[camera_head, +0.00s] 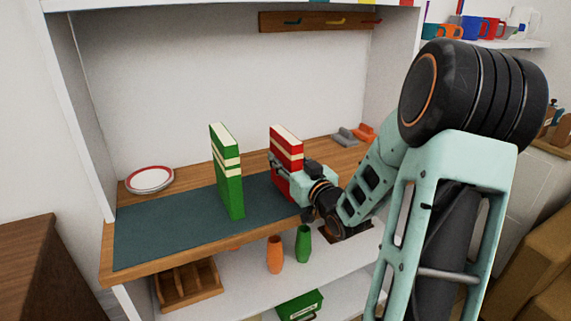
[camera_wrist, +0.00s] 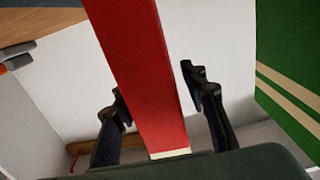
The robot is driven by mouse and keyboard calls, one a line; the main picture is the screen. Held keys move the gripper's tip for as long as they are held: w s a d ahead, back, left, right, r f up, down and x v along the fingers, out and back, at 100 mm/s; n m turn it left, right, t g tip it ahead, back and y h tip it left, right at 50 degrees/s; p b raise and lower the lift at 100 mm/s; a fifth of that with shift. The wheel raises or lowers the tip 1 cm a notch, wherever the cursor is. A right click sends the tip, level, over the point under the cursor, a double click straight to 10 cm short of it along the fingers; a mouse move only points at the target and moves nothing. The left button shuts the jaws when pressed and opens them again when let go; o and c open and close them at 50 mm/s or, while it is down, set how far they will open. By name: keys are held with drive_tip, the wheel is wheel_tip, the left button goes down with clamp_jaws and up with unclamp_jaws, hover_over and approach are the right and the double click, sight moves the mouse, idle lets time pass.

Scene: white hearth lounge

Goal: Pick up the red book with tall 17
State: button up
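The red book (camera_head: 288,145), with cream bands, stands upright on the dark mat (camera_head: 150,233) on the wooden shelf. My gripper (camera_head: 284,178) reaches in from the right at the book's lower part. In the wrist view, the red book (camera_wrist: 150,75) runs between the two fingers of my gripper (camera_wrist: 154,88). The fingers are apart, one on each side of the book. A small gap shows at the right finger; the left finger is very close to the book, and I cannot tell whether it touches.
A green book (camera_head: 227,175) stands upright to the left of the red one, with free mat between. White plates with a red rim (camera_head: 149,179) lie at the left. Grey and orange items (camera_head: 354,134) lie behind at the right. Vases (camera_head: 274,255) stand on the shelf below.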

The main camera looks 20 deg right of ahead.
clamp_jaws()
drive_tip(key=shift+r, duration=0.1)
idle(0.3)
